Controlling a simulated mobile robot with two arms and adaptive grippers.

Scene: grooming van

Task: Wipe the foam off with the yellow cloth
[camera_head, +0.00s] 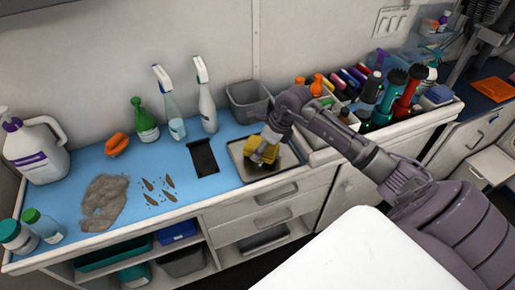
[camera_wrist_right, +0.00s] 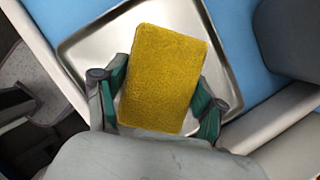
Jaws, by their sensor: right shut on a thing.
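The yellow cloth (camera_head: 269,151) is over the shallow metal tray (camera_head: 247,171) on the blue counter top. In the right wrist view the cloth (camera_wrist_right: 166,75) is a flat, thick yellow rectangle between the two green-sided fingers. My right gripper (camera_head: 262,154) is shut on it; whether the cloth touches the tray (camera_wrist_right: 82,43) I cannot tell. No clearly white foam shows. A grey-brown matted patch (camera_head: 104,203) lies at the left of the counter, with several small brown smears (camera_head: 159,189) beside it. My left gripper is out of view.
A black flat pad (camera_head: 203,158) lies left of the tray. A grey bin (camera_head: 249,99), spray bottles (camera_head: 208,108), an orange brush (camera_head: 117,144) and a white jug (camera_head: 36,150) stand along the back. Crowded bottle caddies (camera_head: 345,113) are on the right. Jars (camera_head: 40,226) stand front left.

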